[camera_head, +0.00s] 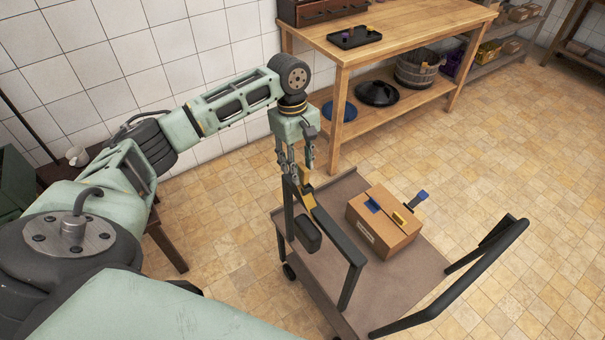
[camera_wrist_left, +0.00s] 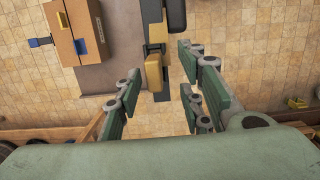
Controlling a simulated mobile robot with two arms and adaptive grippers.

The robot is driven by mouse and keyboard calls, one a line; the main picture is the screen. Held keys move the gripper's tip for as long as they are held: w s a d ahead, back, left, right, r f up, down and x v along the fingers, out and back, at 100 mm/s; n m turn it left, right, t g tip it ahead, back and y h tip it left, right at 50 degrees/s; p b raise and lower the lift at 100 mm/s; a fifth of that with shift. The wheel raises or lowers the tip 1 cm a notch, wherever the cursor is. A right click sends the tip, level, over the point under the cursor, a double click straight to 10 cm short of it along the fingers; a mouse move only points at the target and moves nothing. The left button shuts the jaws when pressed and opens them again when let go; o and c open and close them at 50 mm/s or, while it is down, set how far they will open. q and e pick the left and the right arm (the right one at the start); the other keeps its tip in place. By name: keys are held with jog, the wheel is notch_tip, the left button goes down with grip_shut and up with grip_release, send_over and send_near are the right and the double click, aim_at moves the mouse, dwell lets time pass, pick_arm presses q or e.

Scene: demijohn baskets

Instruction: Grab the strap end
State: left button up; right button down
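My left gripper (camera_head: 296,172) points down over the near-left end of the cart, by its dark handle frame. In the left wrist view its fingers (camera_wrist_left: 160,90) are spread apart with nothing clearly held between them. A yellow-tan piece (camera_wrist_left: 154,72), possibly the strap end, lies just ahead of the fingertips; it also shows in the head view (camera_head: 306,196) against the dark frame. I cannot tell whether the gripper touches it. A dark block (camera_head: 307,233) hangs below it. My right gripper is not in view.
A cardboard box (camera_head: 383,222) with blue and yellow items stands on the cart deck (camera_head: 415,275). A blue-tipped piece (camera_head: 418,199) sticks out beside it. A second dark handle (camera_head: 470,270) rises at the right. A wooden workbench (camera_head: 400,35) stands behind; tiled floor is clear at right.

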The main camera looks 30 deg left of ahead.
aim_at(303, 179)
pick_arm(q)
jog(key=f, duration=0.2)
jog(key=shift+w+d+f+p, duration=0.2)
jog(key=shift+d+f+p, duration=0.1)
jog(key=shift+d+f, duration=0.05)
jog(key=shift+f, duration=0.45)
grip_shut()
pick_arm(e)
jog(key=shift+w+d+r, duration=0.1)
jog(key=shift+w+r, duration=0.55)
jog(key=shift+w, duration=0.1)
